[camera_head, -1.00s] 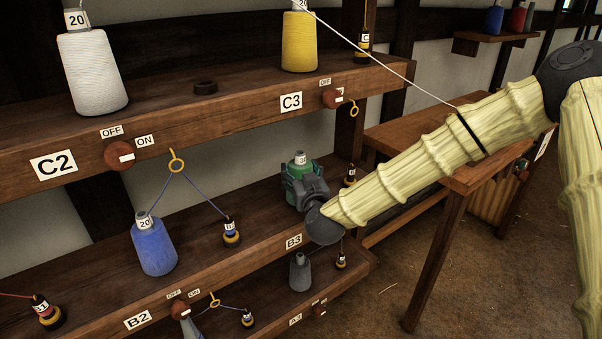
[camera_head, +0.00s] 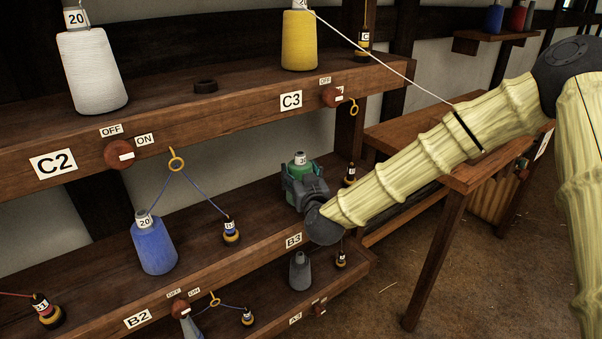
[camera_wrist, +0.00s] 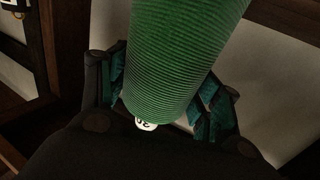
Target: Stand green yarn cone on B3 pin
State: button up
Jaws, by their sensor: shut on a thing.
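The green yarn cone (camera_head: 302,171) is upright in my gripper (camera_head: 300,181), above the B3 place on the middle shelf. The B3 label (camera_head: 294,240) is on the shelf's front edge below it. In the wrist view the green cone (camera_wrist: 182,60) fills the middle, with the gripper's (camera_wrist: 168,105) teal finger pads on both sides of it. The B3 pin is hidden behind my gripper and arm, so I cannot tell whether the cone's foot touches the shelf.
A blue cone (camera_head: 153,244) stands on B2 at the left, with a small bobbin (camera_head: 231,231) beside it. Another small bobbin (camera_head: 350,173) stands just right of my gripper. The upper shelf holds a white cone (camera_head: 92,72) and a yellow cone (camera_head: 299,42). A grey cone (camera_head: 300,271) stands below.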

jog(key=shift+f, duration=0.25)
jog(key=o, duration=0.9)
jog(key=shift+c, duration=0.2)
jog(key=v, duration=1.1)
dwell(0.5)
jog(key=s+d+f+g+p, duration=0.3)
jog(key=s+f+g, duration=0.35)
jog(key=f, duration=0.65)
jog(key=s+d+f+g+p, duration=0.3)
jog(key=s+d+f, duration=0.1)
jog(key=s+f, duration=0.7)
jog(key=s+d+f+m+g+h+p, duration=0.1)
jog(key=s+d+f+g, duration=0.1)
jog(key=s, duration=0.5)
jog(key=s+d+f+m+g+h+p, duration=0.1)
jog(key=s+d+f+g+p, duration=0.1)
jog(key=s+d, duration=0.4)
jog(key=s+d+f+m+g+h+p, duration=0.1)
jog(key=s+d+f, duration=0.4)
jog(key=s, duration=0.5)
jog(key=shift+f+g+h, duration=0.25)
jog(key=shift+g+h, duration=0.25)
jog(key=shift+g, duration=0.75)
